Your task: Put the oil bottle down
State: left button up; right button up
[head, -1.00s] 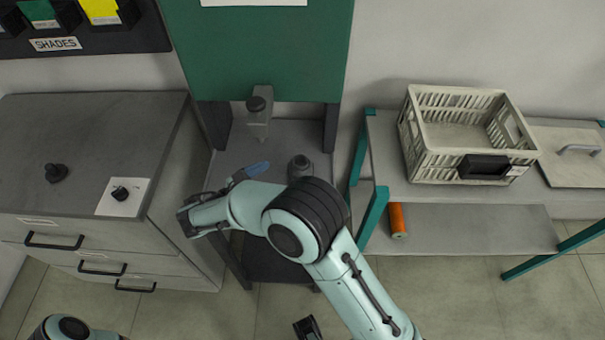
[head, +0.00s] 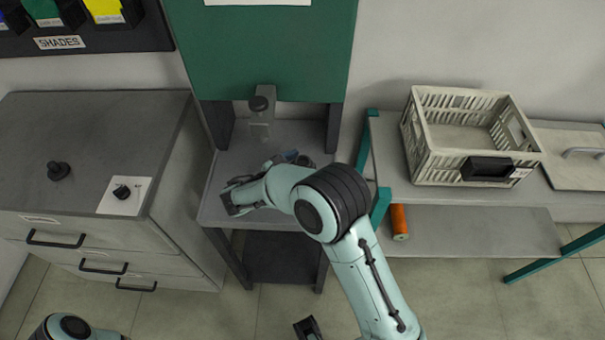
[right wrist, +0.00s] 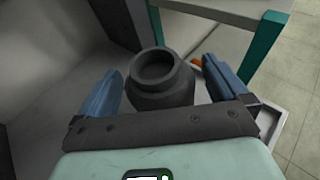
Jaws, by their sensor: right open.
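A dark grey round vessel (right wrist: 162,82) with a wide neck stands upright on the grey bench (head: 225,170) under the green panel; I cannot tell for sure that it is the oil bottle. In the head view my right gripper (head: 291,157) and arm hide most of it. In the right wrist view, my right gripper (right wrist: 161,70) is open, with one blue finger on each side of the vessel and gaps showing beside its neck.
A grey post with a dark round knob (head: 260,104) stands at the bench's back. A cream crate (head: 433,165) sits on the shelf unit to the right, above an orange cylinder (head: 399,222). A drawer cabinet (head: 85,135) is at the left.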

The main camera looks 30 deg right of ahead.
jog(key=c, duration=1.4)
jog(key=shift+r, duration=0.1)
